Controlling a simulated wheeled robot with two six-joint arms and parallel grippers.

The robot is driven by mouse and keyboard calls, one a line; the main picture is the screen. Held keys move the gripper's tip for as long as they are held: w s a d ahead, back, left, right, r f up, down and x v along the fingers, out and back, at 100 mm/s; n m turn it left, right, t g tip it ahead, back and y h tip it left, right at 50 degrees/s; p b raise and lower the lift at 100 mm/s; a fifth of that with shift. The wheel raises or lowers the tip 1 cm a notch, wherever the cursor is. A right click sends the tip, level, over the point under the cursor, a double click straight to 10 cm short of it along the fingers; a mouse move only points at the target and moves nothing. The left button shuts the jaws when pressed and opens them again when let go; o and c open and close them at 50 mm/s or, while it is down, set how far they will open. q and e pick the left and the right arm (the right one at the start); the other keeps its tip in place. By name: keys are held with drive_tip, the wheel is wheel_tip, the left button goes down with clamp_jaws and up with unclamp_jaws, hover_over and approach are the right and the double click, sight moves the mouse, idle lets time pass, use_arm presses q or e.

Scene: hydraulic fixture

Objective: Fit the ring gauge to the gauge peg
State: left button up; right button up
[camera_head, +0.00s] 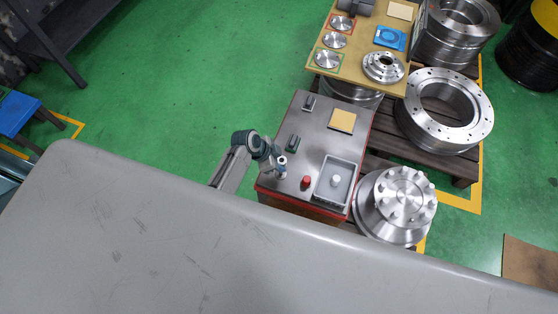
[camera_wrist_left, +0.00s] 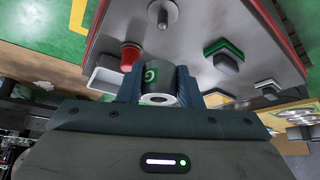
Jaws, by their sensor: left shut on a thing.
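My left gripper (camera_wrist_left: 161,92) is shut on the ring gauge (camera_wrist_left: 160,78), a short grey cylinder with a green mark and a pale end face around a dark hole. The gauge sits between the two bluish fingers. The gauge peg (camera_wrist_left: 163,14), a small upright grey pin, stands on the metal bench top in the left wrist view, apart from the gauge in the picture. In the head view my left gripper (camera_head: 279,167) is over the bench's left front part, and gauge and peg are too small there to tell apart surely. My right gripper is not in view.
A flanged metal part (camera_head: 399,203) stands to the right. The bench middle is fairly clear.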

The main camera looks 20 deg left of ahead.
use_arm(q)
drive_tip(key=b, duration=0.4)
hover_over(278, 175)
drive_tip(key=shift+w+f, duration=0.1)
drive_tip(key=shift+f, duration=2.4)
drive_tip(key=shift+f+b, duration=0.9)
drive_tip(key=shift+f, duration=0.45)
drive_tip(key=o, duration=1.1)
drive_tip(key=shift+c, duration=0.2)
drive_tip(key=v, duration=1)
drive_tip(key=shift+a+r, duration=0.2)
drive_tip(key=shift+r, duration=0.15)
